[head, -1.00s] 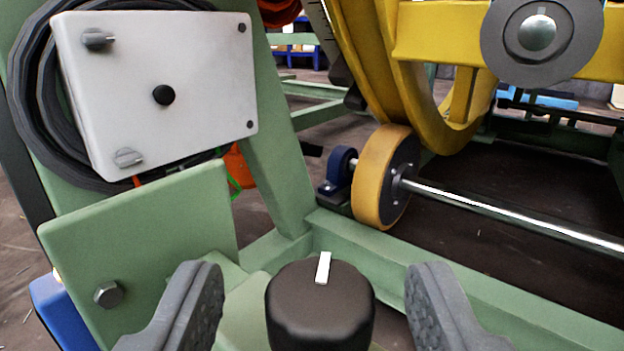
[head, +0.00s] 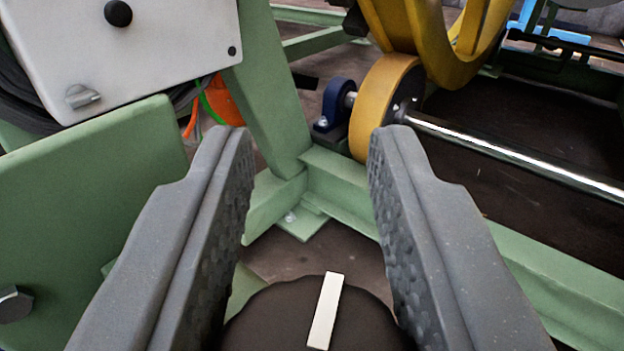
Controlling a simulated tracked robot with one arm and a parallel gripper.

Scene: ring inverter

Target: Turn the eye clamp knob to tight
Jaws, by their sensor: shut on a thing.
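The eye clamp knob (head: 285,318) is black and round with a white pointer bar (head: 325,310) on its top. It sits at the bottom middle of the head view, and its lower part is cut off by the frame edge. The white bar points away from me, leaning slightly right. My gripper (head: 310,150) has its two grey, textured fingers on either side of the knob, and it is shut on the knob. The fingertips reach past the knob. The contact spots low on the fingers are partly out of frame.
A green plate with a bolt (head: 12,303) stands at left, below a white control box (head: 130,45). Behind the knob are green frame beams (head: 340,190), a yellow roller (head: 375,95) and a shiny shaft (head: 520,155). A yellow ring (head: 440,60) is beyond.

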